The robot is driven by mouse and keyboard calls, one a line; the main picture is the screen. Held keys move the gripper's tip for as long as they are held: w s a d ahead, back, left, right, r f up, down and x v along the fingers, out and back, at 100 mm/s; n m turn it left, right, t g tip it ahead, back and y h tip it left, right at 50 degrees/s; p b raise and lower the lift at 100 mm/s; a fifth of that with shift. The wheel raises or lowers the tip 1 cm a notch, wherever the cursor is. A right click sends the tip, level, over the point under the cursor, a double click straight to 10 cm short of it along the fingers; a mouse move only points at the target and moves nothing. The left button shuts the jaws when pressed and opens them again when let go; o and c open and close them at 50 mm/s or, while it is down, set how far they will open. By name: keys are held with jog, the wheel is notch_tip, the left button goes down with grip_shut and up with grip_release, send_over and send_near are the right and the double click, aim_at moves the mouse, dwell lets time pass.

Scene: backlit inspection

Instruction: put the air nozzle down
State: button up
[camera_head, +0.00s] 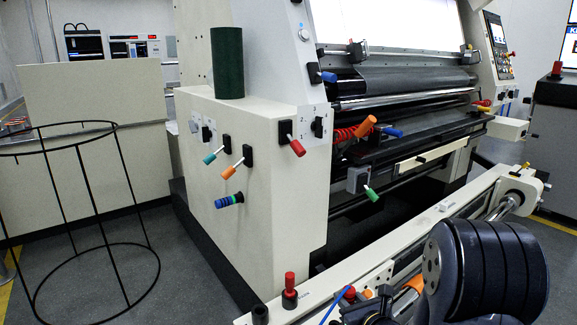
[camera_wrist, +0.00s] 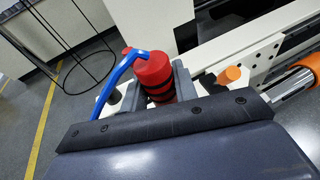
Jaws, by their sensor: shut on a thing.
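The air nozzle, which I take to be the red cylinder with black bands (camera_wrist: 153,73), stands between the two grey fingers of my gripper (camera_wrist: 163,84) in the wrist view. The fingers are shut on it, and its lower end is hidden. A curved blue hose or tube (camera_wrist: 118,76) runs down its left side. In the head view my gripper (camera_head: 362,304) is low at the right, above the pale rail, and the blue tube (camera_head: 336,305) shows beside it. I cannot tell whether the nozzle touches the rail.
A pale rail (camera_head: 440,212) runs along the machine's front. A wire stand (camera_head: 88,190) is at the left. Levers stick out from the machine cabinet (camera_head: 262,185).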

notch_tip(320, 180, up, 30)
jog(key=p, duration=3)
jog(key=shift+s+r+h, duration=0.15)
jog(key=shift+s+h, duration=0.1)
jog(key=shift+h, duration=0.05)
jog(key=shift+s+d, duration=0.1)
